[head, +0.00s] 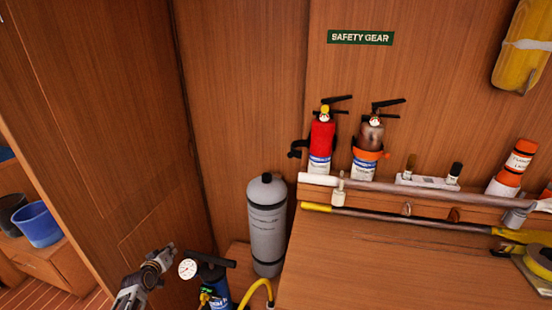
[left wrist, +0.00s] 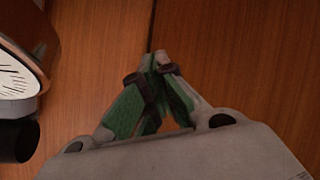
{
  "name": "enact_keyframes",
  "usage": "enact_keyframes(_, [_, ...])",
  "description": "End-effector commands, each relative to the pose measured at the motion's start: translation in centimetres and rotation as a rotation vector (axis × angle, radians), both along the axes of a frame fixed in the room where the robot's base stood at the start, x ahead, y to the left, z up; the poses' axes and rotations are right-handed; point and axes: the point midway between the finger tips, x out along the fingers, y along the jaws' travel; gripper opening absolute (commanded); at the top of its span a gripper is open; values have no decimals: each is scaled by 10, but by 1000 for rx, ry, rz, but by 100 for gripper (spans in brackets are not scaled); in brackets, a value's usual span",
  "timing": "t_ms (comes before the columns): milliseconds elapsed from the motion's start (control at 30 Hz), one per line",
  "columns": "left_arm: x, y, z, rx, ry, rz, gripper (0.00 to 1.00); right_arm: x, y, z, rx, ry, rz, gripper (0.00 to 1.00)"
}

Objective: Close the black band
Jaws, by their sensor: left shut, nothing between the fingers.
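The black band (head: 297,147) is beside the red fire extinguisher (head: 321,138) on the back wall. Its dark end juts out to the left and looks swung open; the part behind the bottle is hidden. My left gripper (head: 170,249) is low and well left of the band, in front of the wood panel. It is shut and empty, and its closed green-padded fingers (left wrist: 160,60) show in the left wrist view against bare wood. The band is not in the left wrist view. My right gripper is in neither view.
A pump with a white gauge (head: 187,269) stands just right of my left gripper; the gauge (left wrist: 16,82) also shows in the wrist view. A grey cylinder (head: 267,226) stands below the band. A second extinguisher wears an orange band (head: 371,153). Poles (head: 400,189) lie along the bench.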

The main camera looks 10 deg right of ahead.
Motion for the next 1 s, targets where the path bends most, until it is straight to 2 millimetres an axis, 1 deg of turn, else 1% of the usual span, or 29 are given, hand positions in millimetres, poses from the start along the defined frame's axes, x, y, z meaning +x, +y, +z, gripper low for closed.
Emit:
enact_keyframes(33, [8,-6,27,-54,-27,0,0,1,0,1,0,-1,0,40])
enact_keyframes(67, [12,-10,41,-91,-39,-1,0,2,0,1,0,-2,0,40])
enact_keyframes(100, [16,-15,60,-140,-54,-4,0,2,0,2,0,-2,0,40])
enact_keyframes(167, [20,-24,86,-215,-74,-10,0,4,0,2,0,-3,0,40])
enact_keyframes(200, [21,-30,102,-263,-83,-19,0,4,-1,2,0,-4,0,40])
enact_keyframes(267, [23,-39,127,-340,-96,-33,0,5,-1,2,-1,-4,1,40])
enact_keyframes(300, [23,-46,144,-390,-104,-43,0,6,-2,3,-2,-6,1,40])
enact_keyframes(367, [21,-56,167,-466,-110,-63,0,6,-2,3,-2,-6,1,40])
enact_keyframes(400, [19,-63,182,-517,-112,-78,0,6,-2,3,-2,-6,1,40])
enact_keyframes(467, [16,-73,204,-592,-112,-103,0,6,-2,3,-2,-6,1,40])
enact_keyframes(600, [2,-99,252,-768,-93,-171,0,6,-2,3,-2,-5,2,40])
enact_keyframes(667, [-6,-110,271,-842,-78,-205,0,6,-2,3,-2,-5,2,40])
enact_keyframes(800, [-29,-135,311,-1015,-17,-291,0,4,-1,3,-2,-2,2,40])
enact_keyframes(900, [-47,-152,334,-1131,47,-353,0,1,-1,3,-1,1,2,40])
enact_keyframes(1000, [-62,-165,350,-1225,118,-402,0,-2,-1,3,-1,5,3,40])
